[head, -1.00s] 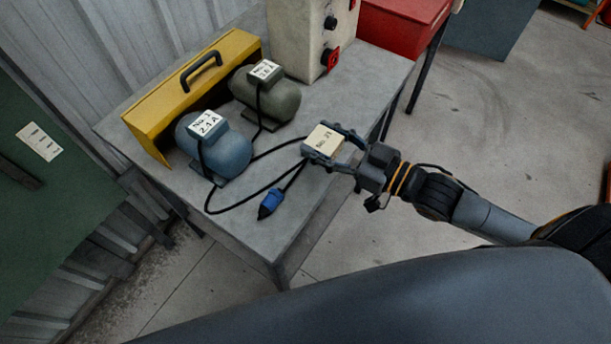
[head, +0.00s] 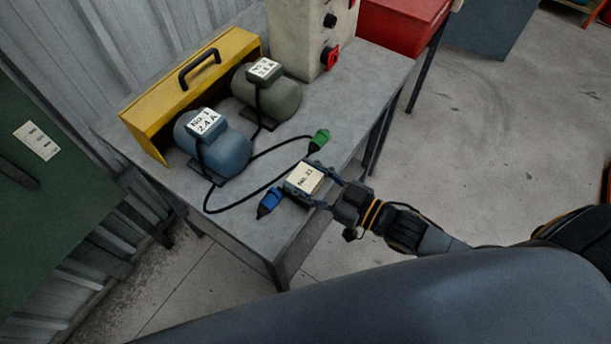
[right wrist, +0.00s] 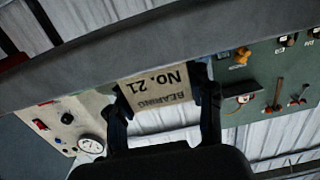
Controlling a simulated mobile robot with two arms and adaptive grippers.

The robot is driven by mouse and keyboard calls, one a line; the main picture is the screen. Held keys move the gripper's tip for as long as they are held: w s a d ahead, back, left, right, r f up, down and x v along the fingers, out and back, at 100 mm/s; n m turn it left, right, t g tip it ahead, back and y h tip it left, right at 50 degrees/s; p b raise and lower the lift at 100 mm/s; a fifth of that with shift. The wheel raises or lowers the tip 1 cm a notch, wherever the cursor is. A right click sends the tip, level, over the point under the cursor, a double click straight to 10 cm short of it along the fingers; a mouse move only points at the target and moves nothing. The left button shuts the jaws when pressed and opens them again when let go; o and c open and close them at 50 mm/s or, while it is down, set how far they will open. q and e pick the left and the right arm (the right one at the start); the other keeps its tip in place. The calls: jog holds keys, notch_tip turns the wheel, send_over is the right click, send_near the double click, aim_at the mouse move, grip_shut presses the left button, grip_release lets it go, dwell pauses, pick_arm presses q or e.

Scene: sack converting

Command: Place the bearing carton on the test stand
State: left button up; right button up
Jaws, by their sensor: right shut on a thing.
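The bearing carton (head: 306,178), a small box with a cream top marked No. 21, is between the fingers of my right gripper (head: 308,181). The gripper is shut on it at the front right edge of the grey stand (head: 262,228). I cannot tell whether the carton touches the stand top. In the right wrist view the carton (right wrist: 158,88) shows its BEARING No. 21 label upside down between the two fingers (right wrist: 162,98). My left gripper is not in view.
A blue plug (head: 270,201) lies just left of the carton and a green plug (head: 320,139) behind it. A blue motor (head: 218,150), a dark green motor (head: 275,95), a yellow guard (head: 190,85) and a beige control box (head: 300,35) stand farther back.

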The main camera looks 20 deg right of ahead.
jog(key=o, duration=1)
jog(key=shift+f, duration=0.1)
jog(key=v, duration=1.2)
jog(key=s+d+f+m+g+h, duration=0.1)
jog(key=d+f+h, duration=0.3)
jog(key=f, duration=0.7)
jog(key=s+d+f+m+g+h, duration=0.15)
jog(key=d+f, duration=0.35)
jog(key=f, duration=0.5)
jog(key=d+f+m+g+h, duration=0.2)
jog(key=d+f+h, duration=0.25)
jog(key=f, duration=0.65)
jog(key=s+a+f+g, duration=0.2)
jog(key=s+a+f, duration=0.1)
jog(key=s+f, duration=0.3)
jog(key=s+a+f+g, duration=0.3)
jog(key=s+f, duration=0.3)
jog(key=s, duration=0.1)
jog(key=s+a+f+m+g+h, duration=0.1)
jog(key=s+a+f+g, duration=0.2)
jog(key=s+f, duration=0.4)
jog(key=shift+a, duration=0.1)
